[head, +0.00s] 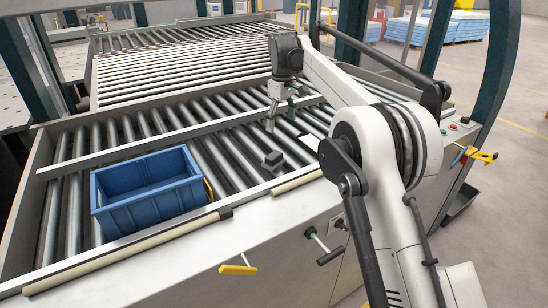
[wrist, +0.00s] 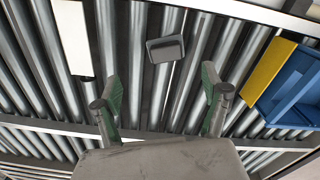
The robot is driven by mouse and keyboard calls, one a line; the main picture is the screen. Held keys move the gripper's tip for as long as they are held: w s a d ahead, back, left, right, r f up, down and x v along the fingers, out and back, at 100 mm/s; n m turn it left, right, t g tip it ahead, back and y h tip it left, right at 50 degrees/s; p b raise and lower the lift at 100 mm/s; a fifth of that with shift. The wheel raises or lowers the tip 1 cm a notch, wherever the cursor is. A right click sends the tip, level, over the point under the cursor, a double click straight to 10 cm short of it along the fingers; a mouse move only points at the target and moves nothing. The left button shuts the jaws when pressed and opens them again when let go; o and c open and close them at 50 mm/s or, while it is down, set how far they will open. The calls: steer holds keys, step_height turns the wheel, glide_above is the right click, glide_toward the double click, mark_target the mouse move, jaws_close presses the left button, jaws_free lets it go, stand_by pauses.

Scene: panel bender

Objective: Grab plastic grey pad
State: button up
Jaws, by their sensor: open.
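A small dark grey pad (head: 272,158) lies on the conveyor rollers, right of the blue bin in the head view. In the wrist view the grey pad (wrist: 166,49) lies ahead of my gripper, near the top centre, with a raised edge on it. My gripper (head: 280,108) hangs above the rollers, behind the pad in the head view. In the wrist view my gripper (wrist: 163,95) is open, its two green-padded fingers wide apart, with nothing between them. The pad is beyond the fingertips and apart from them.
A blue bin (head: 150,215) stands on the rollers at the left; it also shows in the wrist view (wrist: 292,88) beside a yellow item (wrist: 268,64). A white flat piece (head: 311,141) lies to the pad's right. Metal rails (head: 130,155) border the rollers.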

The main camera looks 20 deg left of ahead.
mark_target(275, 155)
steer(key=f, duration=0.3)
steer(key=a+f, duration=0.1)
steer(key=f, duration=0.5)
steer(key=shift+a+f+p, duration=0.3)
steer(key=shift+a+f, duration=0.05)
steer(key=shift+f, duration=0.05)
steer(key=shift+a+f+p, duration=0.15)
steer(key=shift+f+p, duration=0.1)
steer(key=shift+f, duration=1.05)
steer(key=shift+a+f+p, duration=0.1)
steer(key=shift+f+p, duration=0.15)
steer(key=shift+f, duration=1.05)
steer(key=c, duration=1.3)
steer(key=shift+o, duration=0.2)
steer(key=shift+r, duration=0.1)
